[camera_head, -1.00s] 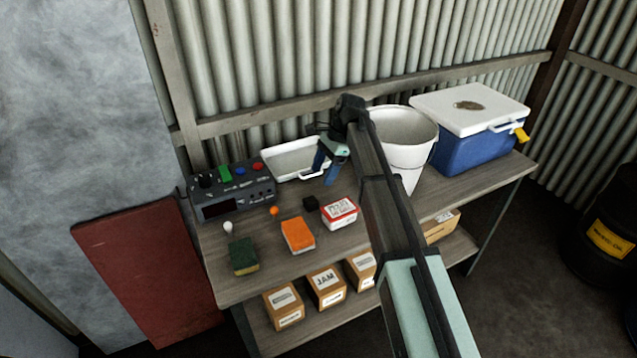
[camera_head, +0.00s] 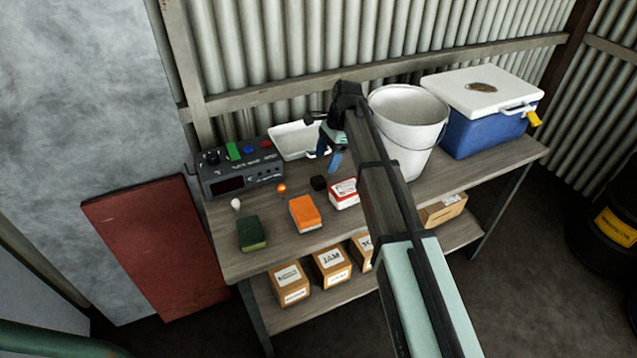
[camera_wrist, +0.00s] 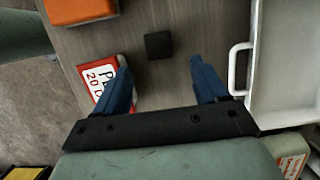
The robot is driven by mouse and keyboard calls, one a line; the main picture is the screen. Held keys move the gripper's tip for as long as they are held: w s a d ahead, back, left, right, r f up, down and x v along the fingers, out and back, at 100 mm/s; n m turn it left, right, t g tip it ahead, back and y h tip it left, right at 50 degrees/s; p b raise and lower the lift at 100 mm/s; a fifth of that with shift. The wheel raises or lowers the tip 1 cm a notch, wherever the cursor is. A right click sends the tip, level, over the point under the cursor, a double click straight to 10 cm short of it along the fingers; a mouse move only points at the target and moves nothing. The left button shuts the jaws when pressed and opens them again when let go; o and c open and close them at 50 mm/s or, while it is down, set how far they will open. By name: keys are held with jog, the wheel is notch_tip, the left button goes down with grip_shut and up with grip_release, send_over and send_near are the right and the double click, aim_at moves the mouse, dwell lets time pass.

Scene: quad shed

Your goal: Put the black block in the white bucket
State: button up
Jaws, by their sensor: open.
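The black block (camera_head: 318,183) is a small dark cube on the wooden table, between the orange sponge-like block and the white tray. In the wrist view the black block (camera_wrist: 158,45) lies on the tabletop ahead of my fingertips, roughly between their lines. My gripper (camera_head: 330,156) is above the table near the tray's right side; its blue fingers (camera_wrist: 162,75) are apart with nothing between them. The white bucket (camera_head: 405,115) stands upright at the back of the table, right of my gripper, partly hidden by my arm.
A red-and-white box (camera_head: 343,194) sits right beside the block. An orange block (camera_head: 305,215), a green sponge (camera_head: 251,234) and an orange ball (camera_head: 282,188) are to the left. The white tray (camera_head: 285,142) and control box (camera_head: 240,175) stand behind. A blue cooler (camera_head: 480,130) is far right.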

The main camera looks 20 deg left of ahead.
aim_at(319, 179)
jog(key=shift+x, duration=3.9)
jog(key=shift+s, duration=0.15)
jog(key=shift+r, duration=0.1)
jog(key=shift+c, duration=0.3)
grip_shut()
notch_tip(319, 179, up, 18)
